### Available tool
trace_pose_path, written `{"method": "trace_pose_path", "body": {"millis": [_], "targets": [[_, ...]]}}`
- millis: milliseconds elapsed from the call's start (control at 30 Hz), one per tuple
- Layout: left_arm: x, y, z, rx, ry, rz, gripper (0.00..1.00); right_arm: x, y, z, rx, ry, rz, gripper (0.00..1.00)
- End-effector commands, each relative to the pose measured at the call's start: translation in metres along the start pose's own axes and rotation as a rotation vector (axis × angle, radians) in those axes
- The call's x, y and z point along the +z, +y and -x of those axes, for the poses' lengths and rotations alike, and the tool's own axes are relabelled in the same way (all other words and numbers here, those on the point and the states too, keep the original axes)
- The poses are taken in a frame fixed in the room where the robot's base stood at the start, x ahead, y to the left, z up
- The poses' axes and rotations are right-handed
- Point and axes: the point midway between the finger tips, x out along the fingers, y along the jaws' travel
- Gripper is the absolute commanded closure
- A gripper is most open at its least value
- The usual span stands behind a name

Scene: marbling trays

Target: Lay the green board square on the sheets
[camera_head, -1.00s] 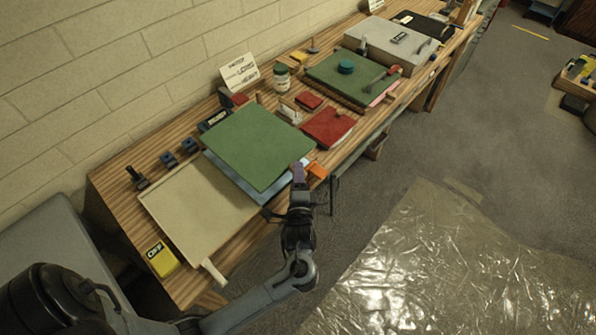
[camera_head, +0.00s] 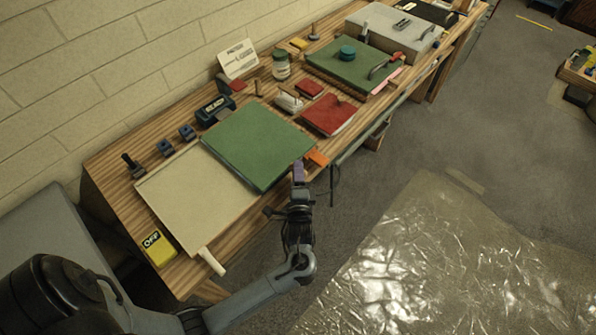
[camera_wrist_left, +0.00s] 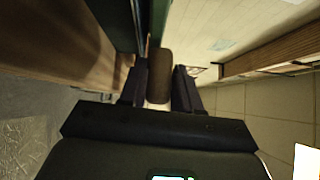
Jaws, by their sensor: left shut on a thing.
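The green board (camera_head: 257,146) lies low over the place of the pale blue sheets, next to the beige tray (camera_head: 190,192). It covers the sheets almost wholly in the head view, and its edges run about in line with the tray. I cannot tell whether it touches them everywhere. My left gripper (camera_head: 298,172) is at the board's front right corner. In the left wrist view its fingers are shut on a brown rounded grip (camera_wrist_left: 158,76), close to a green edge that looks like the board's. My right gripper is not in view.
An orange block (camera_head: 317,158) and a red board (camera_head: 329,116) lie close to the right. A dark labelled box (camera_head: 215,110) and small blue blocks (camera_head: 187,132) line the wall side. Further back is another green board (camera_head: 335,63) with a teal lid on it.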

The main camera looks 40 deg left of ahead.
Motion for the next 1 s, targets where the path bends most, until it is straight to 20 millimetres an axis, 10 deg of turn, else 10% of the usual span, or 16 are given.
{"method": "trace_pose_path", "body": {"millis": [467,500,600,1000], "targets": [[-0.0004,0.0021,-0.0002,-0.003,0.0,0.0,1.0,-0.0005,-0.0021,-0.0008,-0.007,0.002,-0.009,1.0],[-0.0004,0.0021,-0.0002,-0.003,0.0,0.0,0.67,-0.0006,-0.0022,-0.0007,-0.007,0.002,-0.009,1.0],[-0.0004,0.0022,-0.0002,-0.002,0.0,0.0,0.51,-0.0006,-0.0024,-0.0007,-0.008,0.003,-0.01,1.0],[-0.0003,0.0038,0.0002,0.001,0.0,0.0,0.21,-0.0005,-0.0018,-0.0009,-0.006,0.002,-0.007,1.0]]}}
